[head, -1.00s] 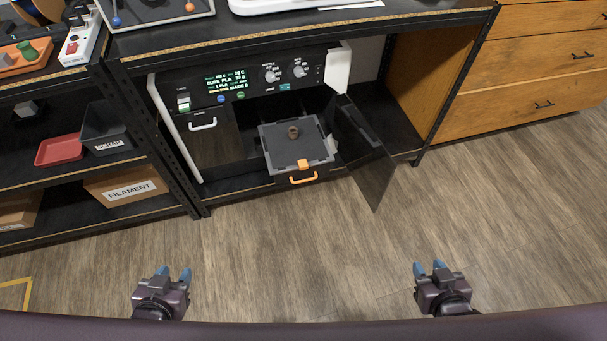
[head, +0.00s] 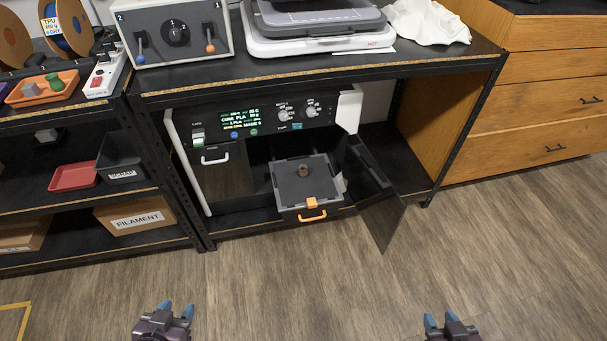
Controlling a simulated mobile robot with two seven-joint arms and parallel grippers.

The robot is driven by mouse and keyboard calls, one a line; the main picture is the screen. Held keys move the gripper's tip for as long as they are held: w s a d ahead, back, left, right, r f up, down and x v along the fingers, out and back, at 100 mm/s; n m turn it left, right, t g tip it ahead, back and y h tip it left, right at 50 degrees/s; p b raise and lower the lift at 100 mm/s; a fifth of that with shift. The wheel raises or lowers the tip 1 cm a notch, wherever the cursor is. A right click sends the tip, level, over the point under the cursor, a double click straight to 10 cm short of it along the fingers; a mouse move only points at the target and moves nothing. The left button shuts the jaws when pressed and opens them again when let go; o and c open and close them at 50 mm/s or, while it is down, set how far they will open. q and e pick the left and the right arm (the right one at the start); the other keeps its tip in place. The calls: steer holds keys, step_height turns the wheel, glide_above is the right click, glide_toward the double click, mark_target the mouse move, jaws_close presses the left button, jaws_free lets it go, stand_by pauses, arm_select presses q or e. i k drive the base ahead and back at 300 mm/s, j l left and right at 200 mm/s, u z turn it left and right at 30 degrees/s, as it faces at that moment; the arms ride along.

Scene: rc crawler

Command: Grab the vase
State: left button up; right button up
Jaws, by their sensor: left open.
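A small brown object, likely the vase (head: 303,170), stands on the grey plate (head: 290,186) of a pulled-out tray with an orange handle (head: 306,215). The tray sticks out of the printer-like machine (head: 262,120) under the bench. My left gripper (head: 176,310) is open and empty at the bottom left, over the floor. My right gripper (head: 441,320) is at the bottom right, its fingertips apart with nothing between them. Both grippers are well short of the tray and touch nothing.
A dark door (head: 375,195) hangs open just right of the tray. The bench top (head: 250,72) overhangs the machine. A shelf with a red tray (head: 73,177) and a filament box (head: 135,215) stands left. Wooden drawers (head: 545,110) stand right. The floor (head: 310,285) in front is clear.

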mark_target(302, 172)
steer(key=i+j+z, duration=0.2)
steer(key=j, duration=0.55)
steer(key=i+j+z, duration=0.2)
steer(key=j, duration=0.55)
steer(key=j+z, duration=0.15)
steer(key=j, duration=0.6)
steer(key=i+j+z, duration=0.2)
steer(key=j, duration=0.6)
steer(key=k, duration=0.05)
